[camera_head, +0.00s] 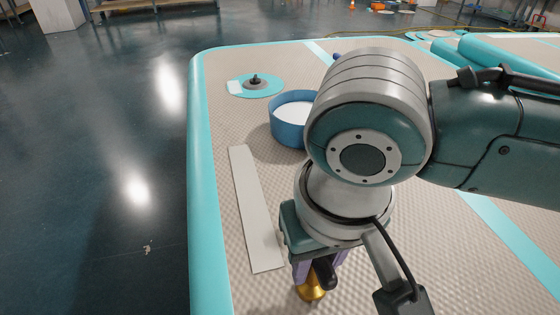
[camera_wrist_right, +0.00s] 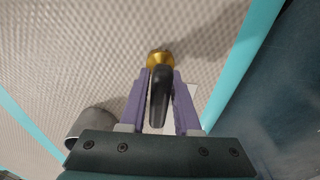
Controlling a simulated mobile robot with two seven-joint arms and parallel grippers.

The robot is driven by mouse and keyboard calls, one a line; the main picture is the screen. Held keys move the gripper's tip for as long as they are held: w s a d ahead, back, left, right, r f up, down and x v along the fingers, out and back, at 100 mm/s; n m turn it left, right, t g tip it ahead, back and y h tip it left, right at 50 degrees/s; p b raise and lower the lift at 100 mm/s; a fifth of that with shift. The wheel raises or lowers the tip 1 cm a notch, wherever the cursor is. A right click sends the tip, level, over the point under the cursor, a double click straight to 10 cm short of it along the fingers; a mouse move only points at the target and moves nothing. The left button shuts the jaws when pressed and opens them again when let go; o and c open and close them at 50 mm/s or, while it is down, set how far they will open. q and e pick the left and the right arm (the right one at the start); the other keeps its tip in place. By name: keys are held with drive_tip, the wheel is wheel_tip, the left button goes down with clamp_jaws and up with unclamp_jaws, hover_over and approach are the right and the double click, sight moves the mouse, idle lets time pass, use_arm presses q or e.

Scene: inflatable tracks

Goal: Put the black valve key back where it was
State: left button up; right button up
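My right gripper (camera_head: 307,280) points down over the quilted beige mat. In the right wrist view its purple fingers (camera_wrist_right: 160,80) are closed about the black handle of a tool with a brass end (camera_wrist_right: 160,57). In the head view the brass end (camera_head: 310,291) shows just below the fingers, close to the mat. I cannot tell whether it touches the mat, or whether this tool is the valve key. A small black piece (camera_head: 256,79) stands upright on a round turquoise patch (camera_head: 272,90) at the far left of the mat. My left gripper is not in view.
A blue round tub (camera_head: 288,131) stands beyond my right arm, partly hidden by it. A pale flat strip (camera_head: 257,215) lies left of the gripper. The mat's turquoise edge (camera_head: 203,190) runs along the left. Turquoise rolls (camera_head: 500,55) lie at the back right.

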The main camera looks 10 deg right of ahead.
drive_tip(key=o, duration=0.3)
drive_tip(key=r+p, duration=0.2)
drive_tip(key=r, duration=0.2)
drive_tip(key=s+r+p, duration=0.1)
drive_tip(key=r+p, duration=0.1)
drive_tip(key=r, duration=0.2)
drive_tip(key=r+p, duration=0.2)
drive_tip(key=r, duration=0.2)
drive_tip(key=shift+s+r, duration=0.15)
drive_tip(key=shift+s, duration=0.1)
drive_tip(key=s+a+n+t+y, duration=0.1)
drive_tip(key=s+a+n+y, duration=0.15)
drive_tip(key=s, duration=0.25)
drive_tip(key=s+d+f+h, duration=0.1)
drive_tip(key=s+d, duration=0.2)
drive_tip(key=d, duration=0.3)
drive_tip(key=s+d+f+t+h, duration=0.1)
drive_tip(key=s+d, duration=0.1)
drive_tip(key=d, duration=0.4)
drive_tip(key=shift+s+f+m, duration=0.25)
drive_tip(key=shift+s+m, duration=0.15)
drive_tip(key=shift+m, duration=0.05)
